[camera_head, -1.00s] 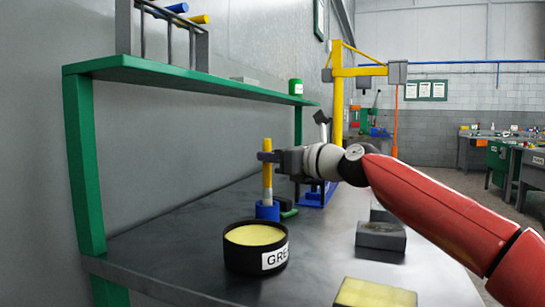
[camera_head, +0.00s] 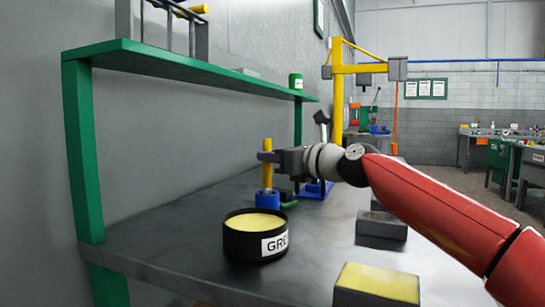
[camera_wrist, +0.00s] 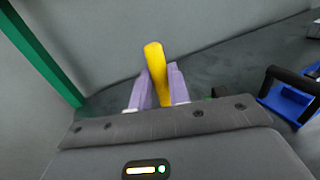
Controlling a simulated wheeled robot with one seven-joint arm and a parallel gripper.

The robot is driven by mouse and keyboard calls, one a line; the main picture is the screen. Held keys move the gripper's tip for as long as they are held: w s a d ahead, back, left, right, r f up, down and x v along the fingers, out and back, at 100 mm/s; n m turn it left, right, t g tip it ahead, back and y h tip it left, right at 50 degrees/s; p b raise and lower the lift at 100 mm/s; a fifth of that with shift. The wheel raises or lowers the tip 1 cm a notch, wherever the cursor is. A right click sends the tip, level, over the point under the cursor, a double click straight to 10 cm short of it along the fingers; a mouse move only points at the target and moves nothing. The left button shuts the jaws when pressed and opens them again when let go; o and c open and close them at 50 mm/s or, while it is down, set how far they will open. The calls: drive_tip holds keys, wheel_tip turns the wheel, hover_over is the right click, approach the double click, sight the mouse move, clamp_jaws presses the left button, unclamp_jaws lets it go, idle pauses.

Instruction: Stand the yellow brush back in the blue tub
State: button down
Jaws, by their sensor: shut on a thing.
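The yellow brush (camera_head: 267,174) stands about upright, with its lower end inside the blue tub (camera_head: 268,201) on the bench. The tub wall hides the brush's lower end, so I cannot tell whether it touches the bottom. My gripper (camera_head: 267,156) is shut on the upper part of the handle, above the tub. In the wrist view the yellow handle (camera_wrist: 156,70) rises between the two purple fingers, leaning slightly; the blue tub is hidden there.
A black tin (camera_head: 256,240) with yellow contents and a partial label stands just in front of the tub. Grey blocks (camera_head: 381,229) and a yellow-topped block (camera_head: 377,282) are to the right. A green shelf (camera_head: 190,75) runs above the back; a blue-based tool (camera_head: 316,190) stands behind.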

drive_tip(key=shift+f+b, duration=0.65)
drive_tip(key=shift+f, duration=0.15)
drive_tip(key=c, duration=1.2)
unclamp_jaws()
drive_tip(key=shift+c, duration=0.2)
drive_tip(key=shift+f, duration=0.1)
